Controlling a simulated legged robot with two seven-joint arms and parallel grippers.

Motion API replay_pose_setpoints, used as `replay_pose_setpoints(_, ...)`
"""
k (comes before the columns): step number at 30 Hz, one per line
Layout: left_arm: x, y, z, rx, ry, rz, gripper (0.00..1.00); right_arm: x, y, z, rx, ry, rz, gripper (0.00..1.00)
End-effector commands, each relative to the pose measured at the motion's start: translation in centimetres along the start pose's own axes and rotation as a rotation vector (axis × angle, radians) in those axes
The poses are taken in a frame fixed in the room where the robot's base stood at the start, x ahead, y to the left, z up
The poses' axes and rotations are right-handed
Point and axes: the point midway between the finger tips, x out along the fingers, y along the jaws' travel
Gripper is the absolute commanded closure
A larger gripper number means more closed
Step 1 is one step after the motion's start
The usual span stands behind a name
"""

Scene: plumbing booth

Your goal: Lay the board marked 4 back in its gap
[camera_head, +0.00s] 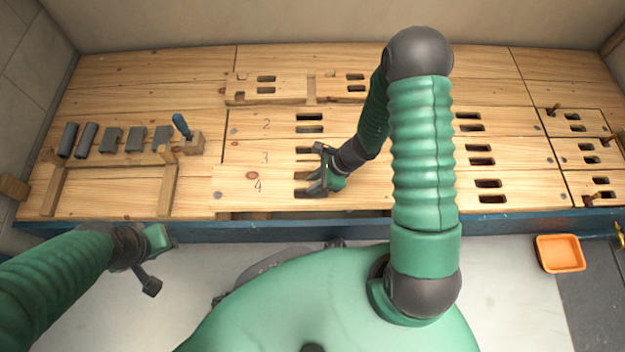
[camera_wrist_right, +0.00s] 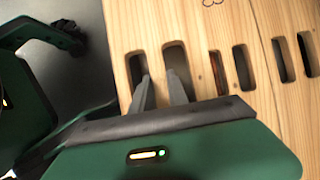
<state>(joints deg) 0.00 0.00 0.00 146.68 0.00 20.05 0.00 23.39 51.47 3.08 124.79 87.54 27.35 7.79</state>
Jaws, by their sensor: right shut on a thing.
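The board marked 4 (camera_head: 240,187) is a pale wooden plank at the front of the deck, below the board marked 3 (camera_head: 240,158). A dark strip shows under its front edge, so it looks slightly raised or shifted. Its left end sticks out a little past board 3. My right gripper (camera_head: 318,182) has its fingers at board 4's two slots. In the right wrist view the fingers (camera_wrist_right: 160,92) go into the slots of board 4 (camera_wrist_right: 122,25), shut on the bar between them. My left gripper (camera_head: 150,262) hangs in front of the deck, its jaw state unclear.
A loose slatted piece (camera_head: 245,88) lies across the back. Slotted boards with small pegs are at the right. An orange tray (camera_head: 560,253) is on the floor.

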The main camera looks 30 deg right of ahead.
Motion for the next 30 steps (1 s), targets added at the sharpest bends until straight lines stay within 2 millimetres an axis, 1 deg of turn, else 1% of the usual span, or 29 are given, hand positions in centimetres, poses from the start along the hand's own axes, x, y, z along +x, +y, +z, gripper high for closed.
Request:
replay_pose_setpoints(23, 4.7, 0.0, 1.1, 0.000, 0.000, 0.000, 0.64, 4.8, -0.1, -2.6, -0.003, -0.002, 0.000, 1.00)
replay_pose_setpoints(24, 4.2, 0.0, 1.0, 0.000, 0.000, 0.000, 0.64, 4.3, -0.1, -2.4, -0.003, -0.002, 0.000, 1.00)
replay_pose_setpoints(30, 4.3, 0.0, 1.0, 0.000, 0.000, 0.000, 0.64, 4.2, 0.0, -2.5, -0.005, -0.003, 0.001, 1.00)
